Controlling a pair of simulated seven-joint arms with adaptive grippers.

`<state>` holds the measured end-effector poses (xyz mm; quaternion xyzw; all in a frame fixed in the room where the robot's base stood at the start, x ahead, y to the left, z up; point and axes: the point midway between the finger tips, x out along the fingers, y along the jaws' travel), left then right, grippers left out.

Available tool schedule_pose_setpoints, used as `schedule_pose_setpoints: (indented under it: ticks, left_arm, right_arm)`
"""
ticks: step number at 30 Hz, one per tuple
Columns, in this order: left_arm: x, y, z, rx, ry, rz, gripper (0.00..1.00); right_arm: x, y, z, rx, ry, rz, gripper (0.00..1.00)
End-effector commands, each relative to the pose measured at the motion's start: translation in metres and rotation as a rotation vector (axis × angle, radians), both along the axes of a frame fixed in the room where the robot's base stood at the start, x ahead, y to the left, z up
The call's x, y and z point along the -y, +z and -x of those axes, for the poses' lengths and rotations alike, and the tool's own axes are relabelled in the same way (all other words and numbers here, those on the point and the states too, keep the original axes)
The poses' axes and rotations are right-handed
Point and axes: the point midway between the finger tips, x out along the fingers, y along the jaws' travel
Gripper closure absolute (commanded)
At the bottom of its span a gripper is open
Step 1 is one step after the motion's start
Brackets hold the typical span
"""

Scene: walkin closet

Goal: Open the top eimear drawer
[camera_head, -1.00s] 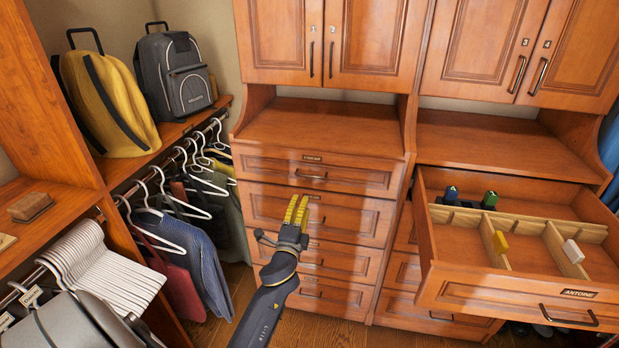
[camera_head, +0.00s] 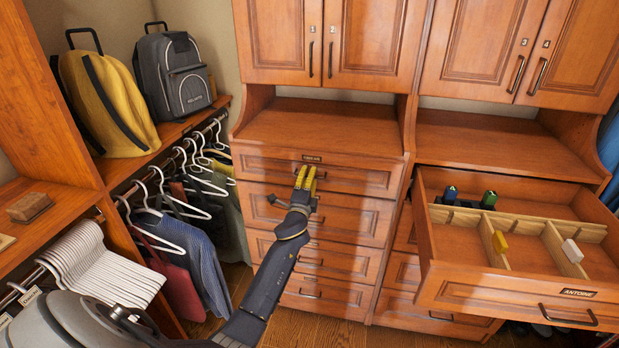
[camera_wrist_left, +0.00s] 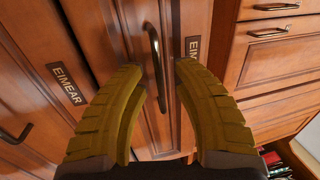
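The top Eimear drawer (camera_head: 355,178) is shut in the middle wooden cabinet, just under its open shelf. Its dark bar handle (camera_head: 311,176) sits below a small dark label (camera_head: 312,158). My left gripper (camera_head: 306,178) has yellow fingers and is at this handle in the head view, partly covering it. In the left wrist view my left gripper (camera_wrist_left: 158,68) is open, with a dark handle (camera_wrist_left: 156,55) between its fingers and an EIMEAR label (camera_wrist_left: 193,50) beside it. The fingers look apart from the handle; exact depth is unclear. My right gripper is not in view.
At right a drawer labelled ANTOINE (camera_head: 570,294) stands pulled out, holding dividers and small items. More shut drawers (camera_head: 325,258) lie below. Hanging clothes (camera_head: 185,245), a yellow bag (camera_head: 105,105) and a grey backpack (camera_head: 175,75) are at left.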

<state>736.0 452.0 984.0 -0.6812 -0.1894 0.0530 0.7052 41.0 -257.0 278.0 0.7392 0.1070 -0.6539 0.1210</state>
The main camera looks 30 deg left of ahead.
Motion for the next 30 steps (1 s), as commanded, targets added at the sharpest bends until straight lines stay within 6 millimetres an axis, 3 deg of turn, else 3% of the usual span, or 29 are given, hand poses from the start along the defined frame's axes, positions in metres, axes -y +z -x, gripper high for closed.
schedule_pose_setpoints:
  ticks: [10, 18, 30]
  left_arm:
    - [-0.0005, 0.0005, -0.0011, 0.001, 0.000, 0.000, 0.70]
    - [-0.0004, 0.0004, -0.0010, 0.000, 0.000, 0.000, 1.00]
    - [-0.0002, 0.0004, -0.0009, 0.000, 0.000, 0.000, 1.00]
  right_arm:
    - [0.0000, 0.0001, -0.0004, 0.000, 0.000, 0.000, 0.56]
    - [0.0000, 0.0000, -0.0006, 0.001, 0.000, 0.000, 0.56]
    - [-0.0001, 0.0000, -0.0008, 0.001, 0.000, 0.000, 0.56]
